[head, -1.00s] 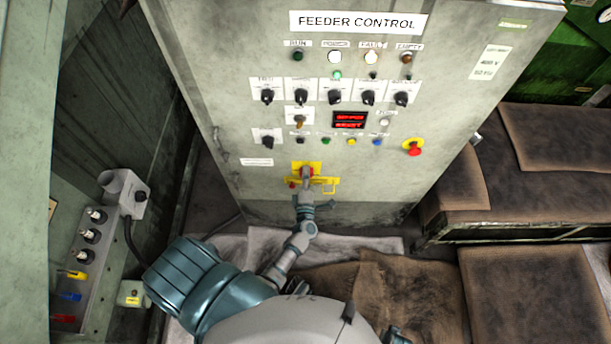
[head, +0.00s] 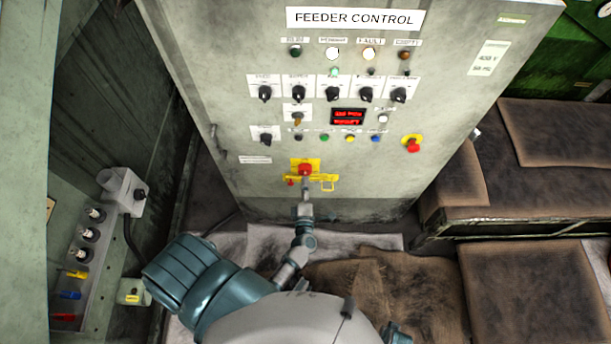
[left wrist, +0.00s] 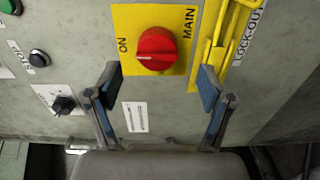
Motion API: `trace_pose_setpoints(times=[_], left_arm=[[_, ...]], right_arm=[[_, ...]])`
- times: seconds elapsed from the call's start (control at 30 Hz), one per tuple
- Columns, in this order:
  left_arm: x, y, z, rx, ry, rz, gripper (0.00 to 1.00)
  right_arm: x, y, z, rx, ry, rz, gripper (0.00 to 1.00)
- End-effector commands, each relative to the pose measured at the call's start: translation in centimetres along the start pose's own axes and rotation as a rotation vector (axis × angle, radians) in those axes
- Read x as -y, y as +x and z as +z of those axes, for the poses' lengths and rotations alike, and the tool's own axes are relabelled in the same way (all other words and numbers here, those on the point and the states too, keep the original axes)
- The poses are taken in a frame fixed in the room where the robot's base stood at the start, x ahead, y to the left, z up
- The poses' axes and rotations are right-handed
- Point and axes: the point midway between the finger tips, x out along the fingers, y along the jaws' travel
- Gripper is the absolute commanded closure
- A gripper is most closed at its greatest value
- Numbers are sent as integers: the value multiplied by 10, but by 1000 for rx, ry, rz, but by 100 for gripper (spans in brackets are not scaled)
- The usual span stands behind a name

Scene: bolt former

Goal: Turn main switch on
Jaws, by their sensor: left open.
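The main switch (head: 305,169) is a red rotary knob on a yellow plate, low on the grey feeder control cabinet. In the left wrist view the red knob (left wrist: 157,48) shows close up, between the words ON and MAIN. Its raised grip lies roughly across the picture, with its left end toward ON. My left gripper (head: 305,192) is in front of and just below the switch. In the left wrist view its two fingers (left wrist: 160,84) are spread wide and empty, apart from the knob. My right gripper is out of view.
A yellow lock-out bracket (left wrist: 222,45) sits right beside the knob. A red emergency stop (head: 412,144) and several black selector knobs are higher on the cabinet. A red display (head: 348,116) is lit. Brown mats cover the floor and a bench stands at right.

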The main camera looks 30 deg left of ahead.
Motion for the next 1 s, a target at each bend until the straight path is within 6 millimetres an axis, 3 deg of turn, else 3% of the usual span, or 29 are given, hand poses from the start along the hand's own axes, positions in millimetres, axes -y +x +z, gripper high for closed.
trace_pose_setpoints(times=[0.1,0.33,1.0], left_arm=[[2,-28,1,1,0,-4,19],[1,-59,1,2,1,-2,19],[1,-65,2,5,3,-2,19]], right_arm=[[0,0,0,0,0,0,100],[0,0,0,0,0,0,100],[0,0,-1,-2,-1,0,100]])
